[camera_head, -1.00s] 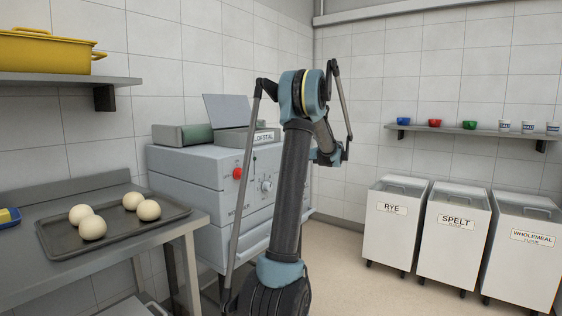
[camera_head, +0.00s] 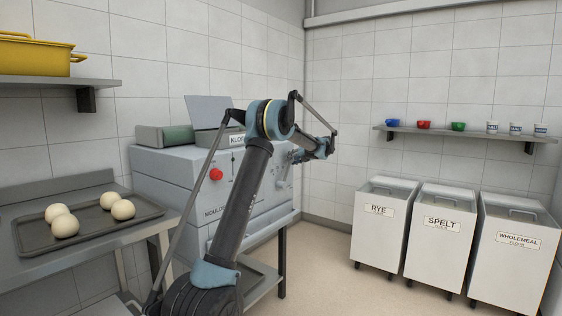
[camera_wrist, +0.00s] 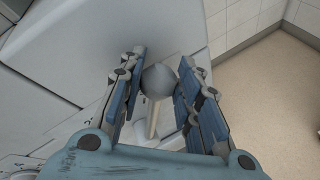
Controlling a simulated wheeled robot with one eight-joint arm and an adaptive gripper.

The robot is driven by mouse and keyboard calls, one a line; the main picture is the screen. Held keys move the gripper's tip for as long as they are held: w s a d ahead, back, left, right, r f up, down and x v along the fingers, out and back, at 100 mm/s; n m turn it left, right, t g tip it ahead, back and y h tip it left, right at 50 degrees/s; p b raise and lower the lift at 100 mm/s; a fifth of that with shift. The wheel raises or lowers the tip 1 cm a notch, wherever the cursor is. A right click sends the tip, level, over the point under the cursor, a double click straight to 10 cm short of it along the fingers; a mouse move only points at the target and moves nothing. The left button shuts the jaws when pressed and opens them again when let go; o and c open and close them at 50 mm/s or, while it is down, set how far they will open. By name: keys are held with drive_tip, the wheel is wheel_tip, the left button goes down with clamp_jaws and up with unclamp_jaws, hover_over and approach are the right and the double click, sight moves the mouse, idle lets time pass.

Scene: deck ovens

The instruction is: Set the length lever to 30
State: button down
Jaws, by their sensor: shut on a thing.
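The grey moulder machine (camera_head: 178,180) stands against the wall, with a red button on its front. In the wrist view, a lever with a rounded grey knob (camera_wrist: 158,78) and a pale shaft (camera_wrist: 153,118) lies between the blue finger pads of my gripper (camera_wrist: 160,84). My gripper is shut on the knob. In the head view my gripper (camera_head: 298,156) is at the machine's front right, partly hidden behind my arm. No scale numbers for the lever can be read in either view.
A bench on the left holds a tray (camera_head: 150,217) with several dough balls. Flour bins (camera_head: 378,240) stand along the right wall below a shelf (camera_head: 470,133) with bowls and cups. The floor between machine and bins is clear.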

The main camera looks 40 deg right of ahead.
drive_tip(key=shift+w, duration=0.25)
drive_tip(key=c, duration=1.2)
unclamp_jaws()
drive_tip(key=shift+f, duration=0.1)
drive_tip(key=shift+o, duration=0.2)
drive_tip(key=shift+s, duration=0.1)
drive_tip(key=v, duration=1.1)
drive_tip(key=shift+s+r, duration=0.2)
drive_tip(key=shift+s, duration=0.2)
